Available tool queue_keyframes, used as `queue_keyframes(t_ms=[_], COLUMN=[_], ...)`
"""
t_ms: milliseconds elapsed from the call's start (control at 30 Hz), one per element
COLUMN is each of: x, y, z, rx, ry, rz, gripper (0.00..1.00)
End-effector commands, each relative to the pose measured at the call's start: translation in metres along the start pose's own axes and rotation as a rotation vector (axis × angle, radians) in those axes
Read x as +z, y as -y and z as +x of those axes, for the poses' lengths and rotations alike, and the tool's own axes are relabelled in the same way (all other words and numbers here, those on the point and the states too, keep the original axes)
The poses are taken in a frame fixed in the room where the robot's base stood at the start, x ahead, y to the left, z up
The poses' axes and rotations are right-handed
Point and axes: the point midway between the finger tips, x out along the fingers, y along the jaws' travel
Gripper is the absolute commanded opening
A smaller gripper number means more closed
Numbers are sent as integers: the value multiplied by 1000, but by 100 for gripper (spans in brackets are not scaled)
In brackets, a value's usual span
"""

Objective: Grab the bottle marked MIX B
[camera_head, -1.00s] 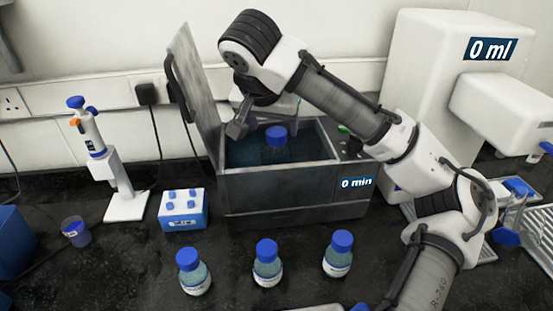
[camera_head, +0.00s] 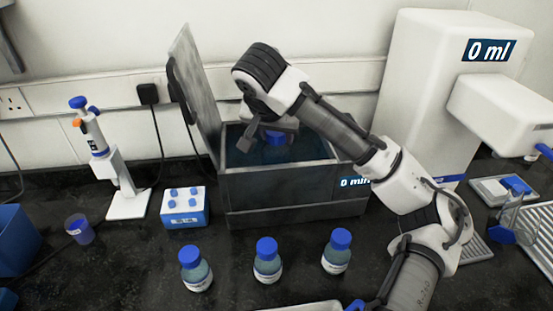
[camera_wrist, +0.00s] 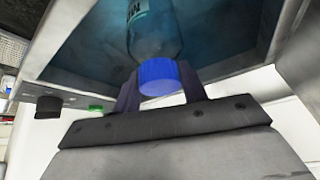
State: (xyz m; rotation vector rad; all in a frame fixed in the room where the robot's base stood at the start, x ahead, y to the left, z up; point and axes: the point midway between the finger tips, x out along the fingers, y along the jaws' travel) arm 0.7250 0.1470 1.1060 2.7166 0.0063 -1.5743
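A clear bottle with a blue cap (camera_head: 274,139) stands in the open water bath (camera_head: 295,190). In the wrist view the bottle (camera_wrist: 155,35) carries dark lettering, only partly visible. My gripper (camera_wrist: 158,82) is over the bath, with its fingers on either side of the blue cap. They look open around it; whether they touch it is unclear. Three more blue-capped bottles stand on the bench in front of the bath: left (camera_head: 196,270), middle (camera_head: 267,263) and right (camera_head: 337,254). Their labels are too small to read, so I cannot tell which is MIX B.
The bath's raised lid (camera_head: 195,90) stands at its left. A white dispenser (camera_head: 430,90) showing "0 ml" stands right. A "0 min" display is on the bath.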

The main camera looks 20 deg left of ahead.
Motion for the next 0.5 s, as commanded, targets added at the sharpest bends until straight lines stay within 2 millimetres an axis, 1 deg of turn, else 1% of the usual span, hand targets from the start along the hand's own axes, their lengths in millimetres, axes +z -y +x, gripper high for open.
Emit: queue_keyframes(t_ms=[33, 300, 500], x=[0, 0, 0], y=[0, 0, 0], z=[0, 0, 0], rx=[0, 0, 0], ry=[0, 1, 1], rz=[0, -1, -1], gripper=[35, 0, 0])
